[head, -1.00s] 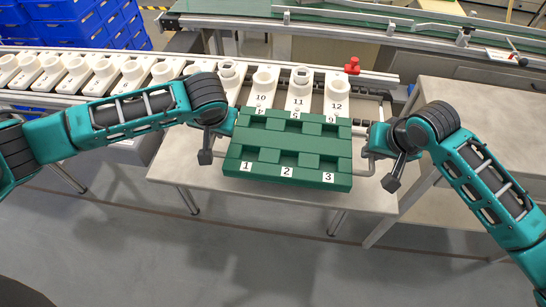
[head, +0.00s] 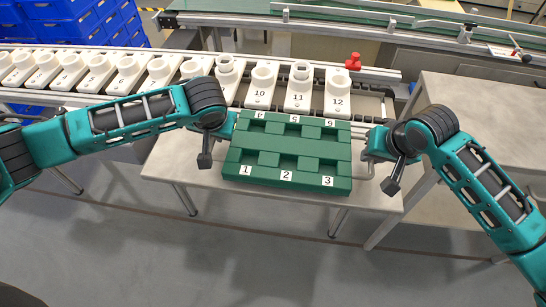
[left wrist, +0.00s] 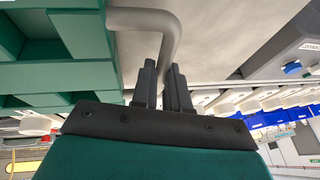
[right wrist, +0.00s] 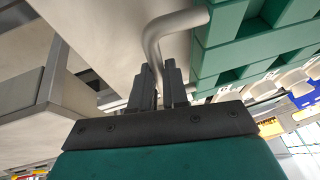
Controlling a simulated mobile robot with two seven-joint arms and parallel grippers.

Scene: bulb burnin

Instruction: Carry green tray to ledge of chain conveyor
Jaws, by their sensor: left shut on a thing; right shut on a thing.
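The green tray (head: 290,154) is held level between my two grippers over the grey table, with numbered slots 1 to 3 at its front and 4 to 6 at its back. Its slots look empty. My left gripper (left wrist: 162,85) is shut on the grey bar handle (left wrist: 160,22) at the tray's left side. My right gripper (right wrist: 165,85) is shut on the handle (right wrist: 165,28) at the tray's right side. The chain conveyor (head: 375,106) lies just behind the tray; its near ledge is partly hidden by the tray.
White numbered holders (head: 298,92) stand in a row on the conveyor, close behind the tray. A red knob (head: 353,62) sits on its far rail. The grey table (head: 180,165) is below, another table (head: 485,120) stands right, and blue crates (head: 75,22) are stacked back left.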

